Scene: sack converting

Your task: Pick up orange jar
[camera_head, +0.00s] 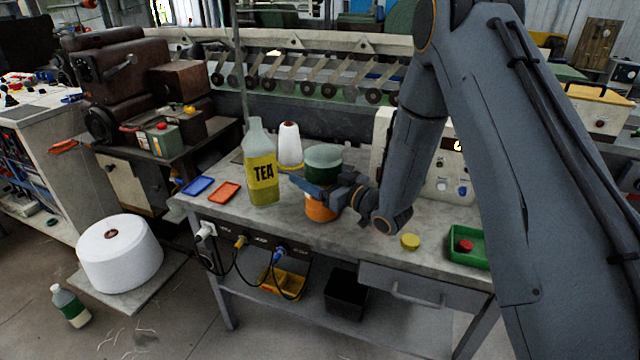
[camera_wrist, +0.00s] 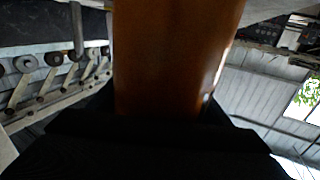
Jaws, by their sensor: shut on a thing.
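The orange jar (camera_head: 319,211) is on or just above the worktable's grey top, near its middle; I cannot tell whether its base touches. My gripper (camera_head: 326,192) reaches in from the right and is shut around the jar's upper part, hiding some of it. In the wrist view the jar (camera_wrist: 175,55) fills the middle as an orange-brown cylinder, rising from between the dark jaws of my gripper (camera_wrist: 165,125). A dark green jar (camera_head: 323,164) shows directly behind and above my gripper.
The worktable (camera_head: 365,240) holds a TEA bottle (camera_head: 262,170), a white cone (camera_head: 290,146), a blue tray (camera_head: 198,186) and a red tray (camera_head: 225,191) to the left. A yellow lid (camera_head: 410,241) and a green bin (camera_head: 468,250) are right. Clear tabletop lies in front of the jar.

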